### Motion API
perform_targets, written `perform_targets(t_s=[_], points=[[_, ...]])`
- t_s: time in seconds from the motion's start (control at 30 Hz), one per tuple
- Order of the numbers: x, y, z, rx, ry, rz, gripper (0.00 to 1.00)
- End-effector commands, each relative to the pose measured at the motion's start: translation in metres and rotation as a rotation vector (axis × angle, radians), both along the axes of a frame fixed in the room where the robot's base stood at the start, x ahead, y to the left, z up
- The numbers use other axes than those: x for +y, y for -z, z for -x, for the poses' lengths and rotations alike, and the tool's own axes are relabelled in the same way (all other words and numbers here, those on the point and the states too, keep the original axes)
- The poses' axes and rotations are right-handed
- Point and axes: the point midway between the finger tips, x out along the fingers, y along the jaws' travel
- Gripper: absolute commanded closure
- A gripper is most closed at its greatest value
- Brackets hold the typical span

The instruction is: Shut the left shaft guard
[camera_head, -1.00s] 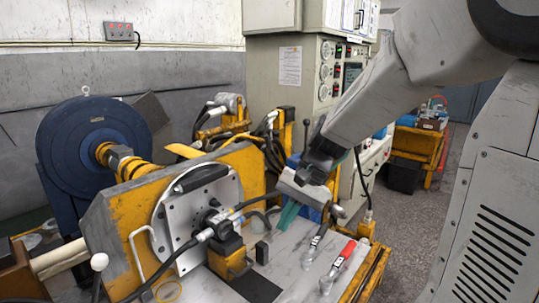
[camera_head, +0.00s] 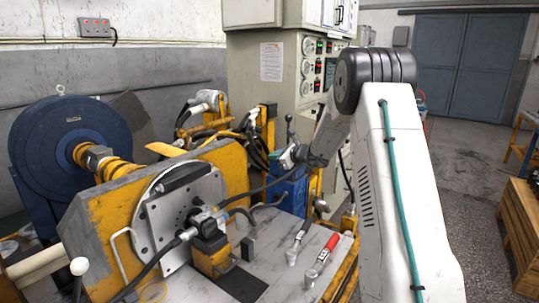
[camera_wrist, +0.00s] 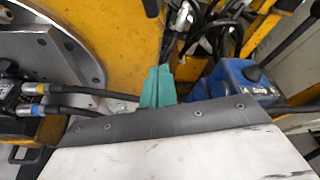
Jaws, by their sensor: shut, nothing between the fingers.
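My gripper (camera_wrist: 158,86) shows in the wrist view as teal fingers pressed together, shut and empty. In the head view my gripper (camera_head: 287,157) is small and partly hidden by my own arm, just above and left of a blue box. A yellow flap (camera_head: 166,150), which looks like a shaft guard, stands tilted beside the yellow shaft coupling (camera_head: 100,160), between the blue wheel and the yellow mounting plate. I cannot tell for sure that it is the left guard. My gripper is well to the right of it, apart from it.
The yellow plate (camera_head: 92,213) carries a round flange and a motor (camera_head: 208,222) with black hoses. The blue box (camera_wrist: 238,92) and hoses lie beyond my fingers. A grey control cabinet (camera_head: 283,85) stands behind.

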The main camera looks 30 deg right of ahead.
Motion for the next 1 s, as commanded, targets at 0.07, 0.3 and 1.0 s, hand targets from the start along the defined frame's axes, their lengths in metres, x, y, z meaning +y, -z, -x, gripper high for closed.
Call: perform_targets(t_s=[0.07,0.3,1.0], points=[[0.006,0.006,-0.014,0.001,-0.005,0.001,1.0],[0.02,0.022,-0.061,0.001,-0.005,0.001,1.0],[0.036,-0.012,-0.07,0.0,-0.004,0.002,1.0]])
